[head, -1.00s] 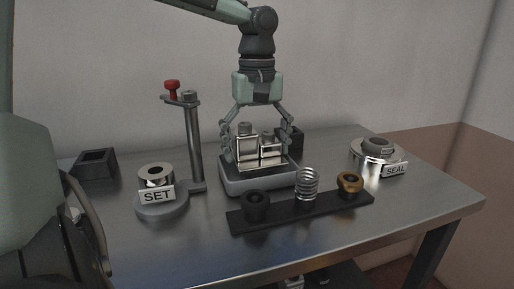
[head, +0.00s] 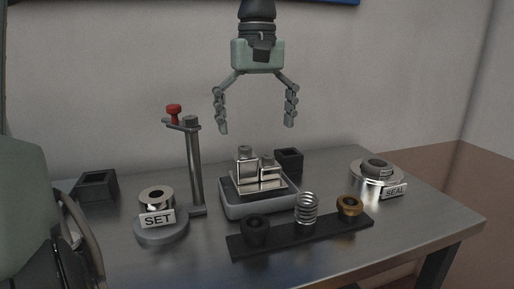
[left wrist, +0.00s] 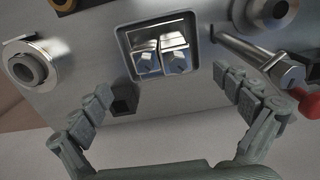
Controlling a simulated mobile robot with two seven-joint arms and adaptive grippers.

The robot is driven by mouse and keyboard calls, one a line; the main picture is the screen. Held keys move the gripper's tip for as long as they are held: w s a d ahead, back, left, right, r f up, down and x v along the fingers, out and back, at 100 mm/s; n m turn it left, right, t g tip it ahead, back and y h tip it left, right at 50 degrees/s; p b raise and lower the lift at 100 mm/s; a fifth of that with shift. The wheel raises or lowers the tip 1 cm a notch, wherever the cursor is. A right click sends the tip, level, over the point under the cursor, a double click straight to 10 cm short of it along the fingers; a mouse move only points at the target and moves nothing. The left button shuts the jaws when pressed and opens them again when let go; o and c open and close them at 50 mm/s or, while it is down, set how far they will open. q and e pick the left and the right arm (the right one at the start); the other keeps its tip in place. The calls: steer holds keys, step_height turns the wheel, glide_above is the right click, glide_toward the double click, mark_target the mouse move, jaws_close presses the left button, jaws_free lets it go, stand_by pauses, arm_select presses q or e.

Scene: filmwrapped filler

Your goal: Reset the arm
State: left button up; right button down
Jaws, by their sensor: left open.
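My left gripper (head: 256,112) is open and empty. It hangs well above the table, over the grey tray (head: 262,206) that holds shiny metal blocks (head: 248,172). In the left wrist view the open fingers (left wrist: 172,103) frame the blocks (left wrist: 160,55) from above, with clear space between. The blocks stand upright on the tray, apart from the fingers. At the left edge of the head view is a large green and dark part that seems to be mine; my right gripper does not show.
A post with a red knob (head: 174,108) stands left of the tray, near the SET stand (head: 160,231). A dark strip (head: 283,234) with rings and a spring lies in front. The SEAL stand (head: 378,169) is right. Black boxes (head: 97,185) and (head: 289,159) sit behind.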

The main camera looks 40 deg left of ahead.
mark_target(257, 159)
arm_select(q)
step_height(257, 159, up, 2)
steer(key=shift+r, duration=0.1)
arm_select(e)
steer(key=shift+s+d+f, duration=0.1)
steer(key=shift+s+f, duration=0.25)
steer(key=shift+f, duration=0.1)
arm_select(q)
step_height(257, 159, down, 12)
steer(key=shift+f+b, duration=0.25)
steer(key=shift+b, duration=0.35)
step_height(257, 159, up, 3)
steer(key=shift+f, duration=0.2)
steer(key=shift+r, duration=0.4)
steer(key=shift+d, duration=0.1)
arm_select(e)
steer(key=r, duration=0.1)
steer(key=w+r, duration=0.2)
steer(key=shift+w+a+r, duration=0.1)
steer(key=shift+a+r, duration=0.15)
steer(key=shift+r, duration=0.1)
